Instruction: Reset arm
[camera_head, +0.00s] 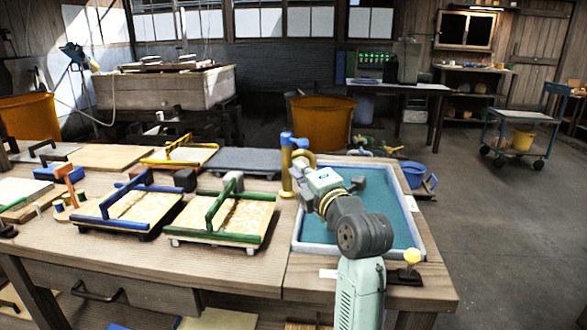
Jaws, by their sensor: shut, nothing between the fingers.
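My arm comes up from the bottom right and bends over the front of the blue-lined tray (400,236) on the wooden workbench. My gripper (301,172) is at its far end, small and partly hidden by the wrist. It is shut, with nothing seen in it. It appears close to the yellow post with a blue top (287,165) at the tray's left edge; I cannot tell whether they touch.
A green-handled mould frame (222,218) and a blue-handled one (128,208) lie on the bench (240,268) to the left. A yellow-handled frame (178,153) lies behind. A yellow knob (411,257) stands at the tray's front right corner. Open floor (500,240) lies right.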

